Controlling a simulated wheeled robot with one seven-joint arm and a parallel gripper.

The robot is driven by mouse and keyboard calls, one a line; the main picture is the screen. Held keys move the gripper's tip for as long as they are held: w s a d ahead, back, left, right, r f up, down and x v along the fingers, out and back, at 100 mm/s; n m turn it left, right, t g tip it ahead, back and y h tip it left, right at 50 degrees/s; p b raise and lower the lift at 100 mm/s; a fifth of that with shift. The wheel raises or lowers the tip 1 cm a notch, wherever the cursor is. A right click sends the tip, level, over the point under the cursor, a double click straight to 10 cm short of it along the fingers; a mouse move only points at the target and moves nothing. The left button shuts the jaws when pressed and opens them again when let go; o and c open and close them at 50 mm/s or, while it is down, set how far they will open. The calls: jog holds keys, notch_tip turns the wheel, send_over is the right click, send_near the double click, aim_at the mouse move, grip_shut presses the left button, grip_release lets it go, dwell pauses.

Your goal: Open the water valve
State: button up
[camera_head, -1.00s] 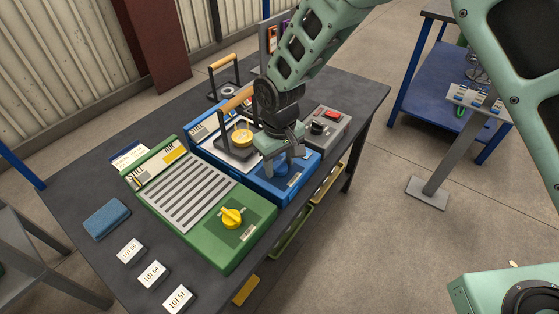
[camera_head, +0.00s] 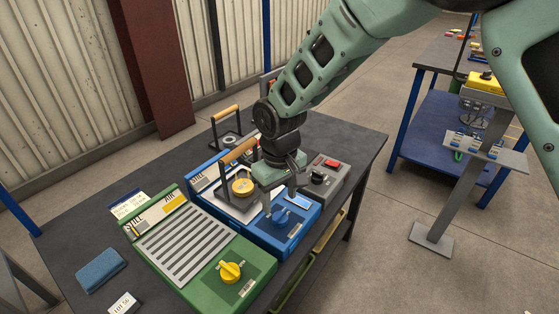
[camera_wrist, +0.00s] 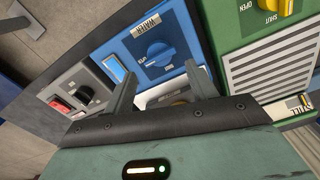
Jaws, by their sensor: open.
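The water valve is a blue knob (camera_head: 280,217) on the front part of a blue box (camera_head: 262,233). In the wrist view the blue knob (camera_wrist: 159,54) stands beyond my fingertips, next to a label that reads WATER. My gripper (camera_head: 282,190) is above the blue box, behind the knob in the head view. In the wrist view my gripper (camera_wrist: 158,78) has its two fingers apart with nothing between them. The fingers are apart from the knob. The knob's exact angle is hard to read.
A green box with a yellow knob (camera_head: 230,271) stands to the left of the blue box. A grey box with a red button (camera_head: 331,163) and black knob stands to the right. A wooden-handled bracket (camera_head: 240,151) rises close behind my gripper. A blue block (camera_head: 101,270) lies at left.

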aim_at(280, 213)
notch_tip(280, 213, up, 12)
jog(key=shift+f, duration=0.25)
